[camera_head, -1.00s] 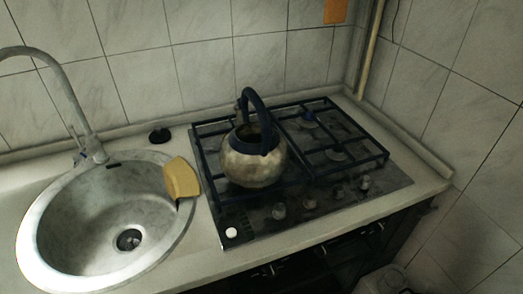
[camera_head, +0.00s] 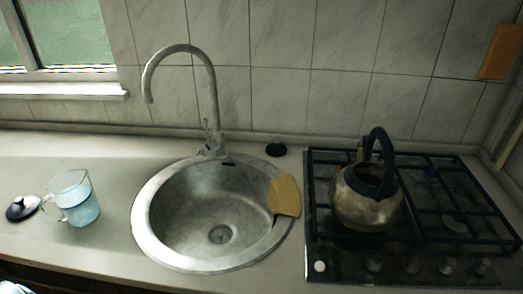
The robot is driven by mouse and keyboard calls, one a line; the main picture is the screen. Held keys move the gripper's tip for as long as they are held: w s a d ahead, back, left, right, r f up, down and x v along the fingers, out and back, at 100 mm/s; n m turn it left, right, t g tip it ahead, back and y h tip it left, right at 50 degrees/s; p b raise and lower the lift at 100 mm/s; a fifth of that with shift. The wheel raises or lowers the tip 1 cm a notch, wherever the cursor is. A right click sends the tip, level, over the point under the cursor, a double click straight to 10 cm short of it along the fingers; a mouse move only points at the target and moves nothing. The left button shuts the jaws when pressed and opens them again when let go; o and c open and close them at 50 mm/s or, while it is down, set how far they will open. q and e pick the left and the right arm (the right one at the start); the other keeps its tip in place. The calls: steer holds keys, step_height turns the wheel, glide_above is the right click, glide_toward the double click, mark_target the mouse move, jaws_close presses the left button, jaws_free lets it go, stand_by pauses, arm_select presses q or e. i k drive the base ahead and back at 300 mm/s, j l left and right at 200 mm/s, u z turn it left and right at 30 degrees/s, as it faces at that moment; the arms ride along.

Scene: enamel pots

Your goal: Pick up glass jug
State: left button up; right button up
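The glass jug (camera_head: 76,199) stands upright on the counter at the left, to the left of the sink. It is clear, with bluish liquid in it, and its handle is on its left side. A dark round lid (camera_head: 22,208) with a knob lies on the counter just left of the jug. Neither of my grippers can be made out in the head view.
The round metal sink (camera_head: 150,235) with a tall curved faucet (camera_head: 214,100) is right of the jug. A yellow sponge or cloth (camera_head: 285,196) lies on its right rim. A kettle (camera_head: 367,200) stands on the gas stove (camera_head: 330,255). Counter behind the jug is clear.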

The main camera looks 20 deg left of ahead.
mark_target(73, 192)
steer(key=u, duration=2.15)
steer(key=k+l+z, duration=0.1)
steer(key=z, duration=0.2)
steer(key=i+l, duration=0.05)
steer(key=l, duration=0.05)
